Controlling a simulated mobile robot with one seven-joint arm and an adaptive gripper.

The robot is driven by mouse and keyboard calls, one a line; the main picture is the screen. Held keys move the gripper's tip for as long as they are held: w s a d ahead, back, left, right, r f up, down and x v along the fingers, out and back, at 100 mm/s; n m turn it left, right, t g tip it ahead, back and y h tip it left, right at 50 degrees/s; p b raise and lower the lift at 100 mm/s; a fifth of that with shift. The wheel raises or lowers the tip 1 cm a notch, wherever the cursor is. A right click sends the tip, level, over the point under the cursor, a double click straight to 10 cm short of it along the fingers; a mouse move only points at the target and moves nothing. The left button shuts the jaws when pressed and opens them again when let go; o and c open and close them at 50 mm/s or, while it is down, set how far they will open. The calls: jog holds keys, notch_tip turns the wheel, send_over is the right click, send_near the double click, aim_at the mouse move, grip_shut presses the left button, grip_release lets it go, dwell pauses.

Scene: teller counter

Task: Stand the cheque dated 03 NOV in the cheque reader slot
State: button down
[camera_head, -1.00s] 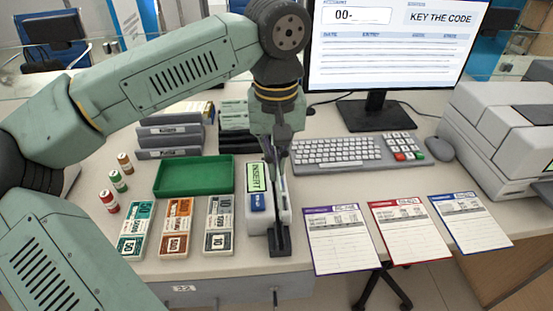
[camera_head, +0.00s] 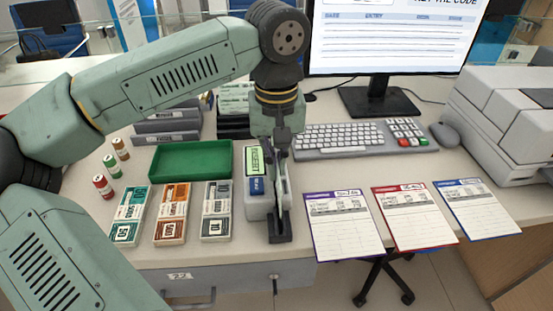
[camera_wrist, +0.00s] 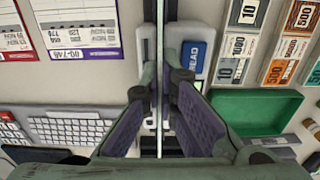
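The cheque reader (camera_head: 255,207) is a pale box with a small green display and a blue button, beside a dark upright slot (camera_head: 279,237). Its display appears to read INSERT. A thin sheet, likely the cheque, stands edge-on at the slot; in the wrist view it is a narrow upright line (camera_wrist: 160,40). Its date cannot be read. My gripper (camera_head: 281,150) points down over the slot. In the wrist view my gripper (camera_wrist: 161,82) has one finger on each side of the sheet, with what looks like a small gap at both sides. The sheet's lower edge is hidden.
Purple (camera_head: 346,225), red (camera_head: 414,217) and blue (camera_head: 477,209) bordered slips lie at the right. A green tray (camera_head: 191,161), banknote stacks (camera_head: 172,213) and coin rolls (camera_head: 103,186) are at the left. A keyboard (camera_head: 340,140) and monitor stand (camera_head: 377,100) are behind.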

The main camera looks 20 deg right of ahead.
jog(key=shift+f+b, duration=1.4)
jog(key=shift+f, duration=0.5)
jog(key=c, duration=1.7)
grip_release()
jog(key=shift+r, duration=0.1)
jog(key=shift+r+p, duration=2.5)
jog(key=shift+r, duration=1)
